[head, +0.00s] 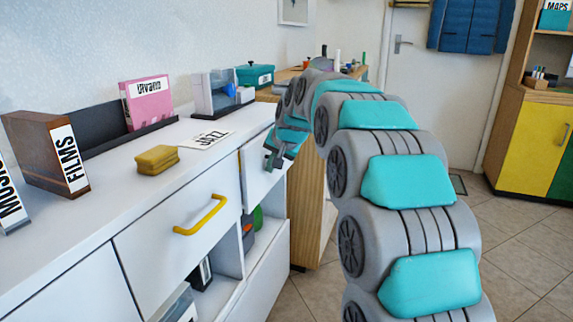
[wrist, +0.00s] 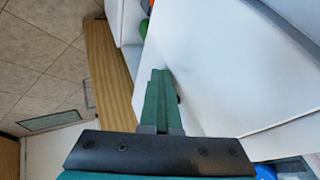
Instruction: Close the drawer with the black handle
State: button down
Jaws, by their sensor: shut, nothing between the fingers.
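My gripper (head: 271,160) is shut and empty. In the head view it is at the far end of the white cabinet, in front of a white drawer front (head: 257,186). In the wrist view the closed fingers (wrist: 159,78) point at a white front panel (wrist: 205,60), very near or touching it; I cannot tell which. A small dark piece beside the fingertips may be the black handle, mostly hidden by the fingers. How far this drawer stands out is not clear.
A drawer with a yellow handle (head: 201,216) is nearer on the same cabinet. Open shelves (head: 222,268) with objects lie below. Tiled floor (head: 520,250) is free at right.

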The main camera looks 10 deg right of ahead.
jog(key=shift+w+a, duration=0.55)
jog(key=shift+a, duration=0.35)
jog(key=shift+r, duration=0.1)
jog(key=s+d+r, duration=0.5)
jog(key=s+r, duration=0.3)
jog(key=s, duration=0.1)
jog(key=s+f+n+g, duration=0.2)
jog(key=s+f, duration=0.5)
jog(key=s, duration=0.8)
jog(key=s+f+n+g+h, duration=0.1)
jog(key=s+f+g, duration=0.3)
jog(key=s+f, duration=0.4)
jog(key=s+f+n+g+h+p, duration=0.1)
jog(key=s+f, duration=0.7)
jog(key=s, duration=1.4)
jog(key=shift+a+n+g, duration=0.4)
jog(key=shift+n+g, duration=0.4)
jog(key=shift+g, duration=0.1)
